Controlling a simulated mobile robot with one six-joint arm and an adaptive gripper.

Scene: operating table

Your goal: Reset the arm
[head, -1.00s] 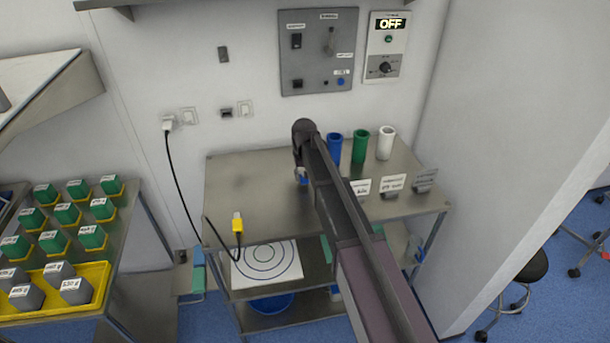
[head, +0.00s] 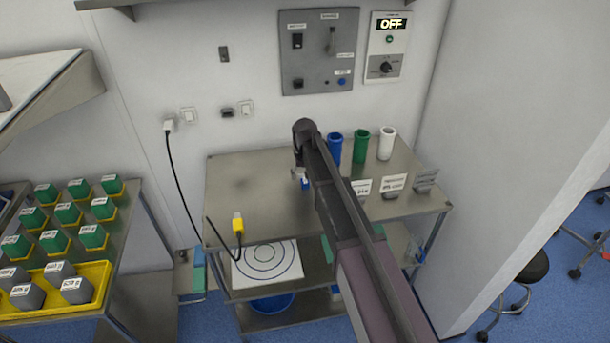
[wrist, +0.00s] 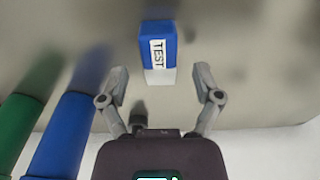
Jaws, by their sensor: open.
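My arm reaches over the steel table (head: 245,190) in the head view, with my gripper (head: 301,178) low over its middle. In the wrist view my gripper (wrist: 160,82) is open, its two fingers spread on either side. A blue and white block with a "TEST" label (wrist: 158,52) stands just beyond the fingertips, not gripped. In the head view a small blue part of this block (head: 305,185) shows beside my gripper; the rest is hidden by my arm.
Blue (head: 335,147), green (head: 360,145) and white (head: 386,143) cylinders stand at the table's back right, with label signs (head: 392,184) in front.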

